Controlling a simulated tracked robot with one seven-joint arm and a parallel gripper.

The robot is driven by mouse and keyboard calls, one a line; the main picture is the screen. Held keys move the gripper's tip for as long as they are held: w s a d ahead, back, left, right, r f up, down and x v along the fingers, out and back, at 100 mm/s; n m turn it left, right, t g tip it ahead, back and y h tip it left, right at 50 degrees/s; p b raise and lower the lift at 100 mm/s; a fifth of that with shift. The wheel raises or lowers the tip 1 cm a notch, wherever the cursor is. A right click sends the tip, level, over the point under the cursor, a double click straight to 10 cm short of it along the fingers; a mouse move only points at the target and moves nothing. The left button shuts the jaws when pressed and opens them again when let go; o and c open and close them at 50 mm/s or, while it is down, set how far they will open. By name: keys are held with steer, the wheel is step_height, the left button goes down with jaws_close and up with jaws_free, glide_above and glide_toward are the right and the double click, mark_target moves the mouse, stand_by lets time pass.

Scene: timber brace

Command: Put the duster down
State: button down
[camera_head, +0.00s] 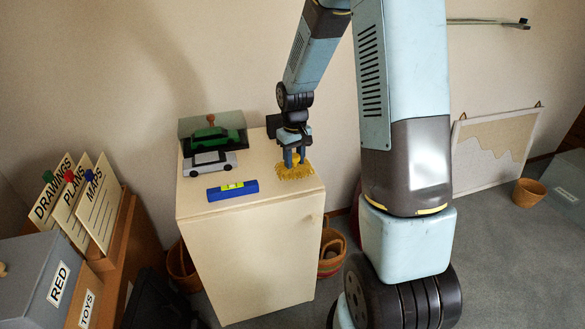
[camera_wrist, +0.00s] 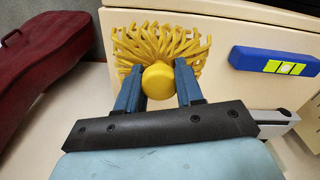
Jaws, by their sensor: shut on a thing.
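The duster (camera_head: 295,171) is yellow with many strands and a round yellow knob. It is at the front right of the cream cabinet's top (camera_head: 262,158). My gripper (camera_head: 294,160) is above it, pointing down, with its blue fingers shut on the knob. In the wrist view the knob (camera_wrist: 158,82) sits between the two fingers (camera_wrist: 160,88) and the strands (camera_wrist: 165,45) fan out beyond. The strands look to be at or very near the cabinet top; I cannot tell whether they touch it.
A blue spirit level (camera_head: 232,190), a silver toy car (camera_head: 209,163) and a green toy car (camera_head: 214,139) in a clear case are left of the duster. Baskets (camera_head: 331,252) stand on the floor beside the cabinet. Label boards (camera_head: 90,210) are at far left.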

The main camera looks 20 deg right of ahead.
mark_target(293, 167)
steer(key=shift+w+f, duration=0.65)
steer(key=shift+f, duration=0.15)
steer(key=shift+w+f, duration=0.1)
steer(key=shift+f, duration=1.5)
steer(key=c, duration=0.7)
jaws_free()
